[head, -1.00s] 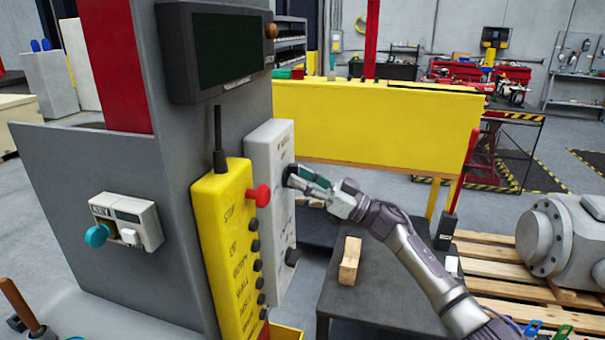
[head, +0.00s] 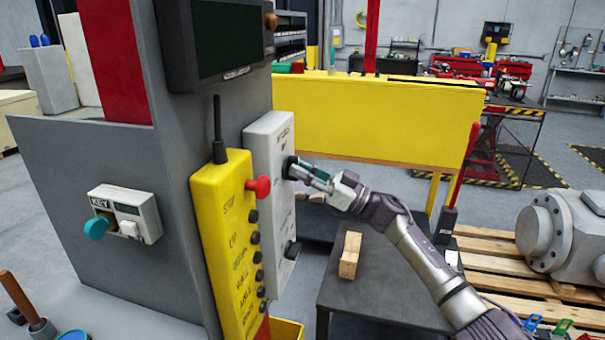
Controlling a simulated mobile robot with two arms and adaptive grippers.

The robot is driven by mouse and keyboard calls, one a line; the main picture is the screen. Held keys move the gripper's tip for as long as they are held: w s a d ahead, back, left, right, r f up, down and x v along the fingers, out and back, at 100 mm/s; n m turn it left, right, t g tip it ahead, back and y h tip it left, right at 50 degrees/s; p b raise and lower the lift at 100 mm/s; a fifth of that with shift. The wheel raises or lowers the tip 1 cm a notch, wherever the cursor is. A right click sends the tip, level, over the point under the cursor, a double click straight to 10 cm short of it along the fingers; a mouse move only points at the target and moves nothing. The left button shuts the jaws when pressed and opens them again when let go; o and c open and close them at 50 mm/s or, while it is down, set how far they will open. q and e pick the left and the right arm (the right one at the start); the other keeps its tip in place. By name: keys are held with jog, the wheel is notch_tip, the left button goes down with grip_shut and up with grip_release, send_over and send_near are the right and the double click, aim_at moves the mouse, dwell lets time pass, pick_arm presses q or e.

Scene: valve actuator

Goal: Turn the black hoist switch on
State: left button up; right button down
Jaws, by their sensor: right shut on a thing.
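A light grey switch box (head: 268,150) is mounted on the right face of the grey column, behind the yellow pendant. It carries a black knob at its upper part and another black knob (head: 291,250) lower down. My right gripper (head: 296,170) comes in from the right and is shut on the upper black knob (head: 289,167), which its fingers partly cover. The lettering on the box is too small to read for certain. My left gripper is out of view.
A yellow pendant (head: 225,250) with a red button (head: 262,186) and several black buttons hangs left of the box. A grey key panel (head: 126,214) is on the column's front. A dark table (head: 375,290) with a wooden block (head: 350,255) stands below my right arm.

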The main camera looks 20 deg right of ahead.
jog(key=shift+f+n+g+h+b, duration=0.15)
jog(key=shift+n+g+b, duration=1.3)
jog(key=shift+n, duration=2)
jog(key=shift+r+n+g+h+b, duration=0.15)
jog(key=shift+n+g+b, duration=1.35)
jog(key=shift+n, duration=2)
jog(key=shift+f+n+g+h+b, duration=0.2)
jog(key=shift+n+g+b, duration=1.25)
jog(key=shift+n, duration=2)
jog(key=c, duration=1.2)
grip_release()
jog(key=shift+s, duration=0.1)
jog(key=shift+o, duration=0.2)
jog(key=shift+r, duration=0.1)
jog(key=s+d, duration=0.2)
jog(key=d, duration=0.9)
jog(key=shift+s+d, duration=0.2)
jog(key=shift+d, duration=0.15)
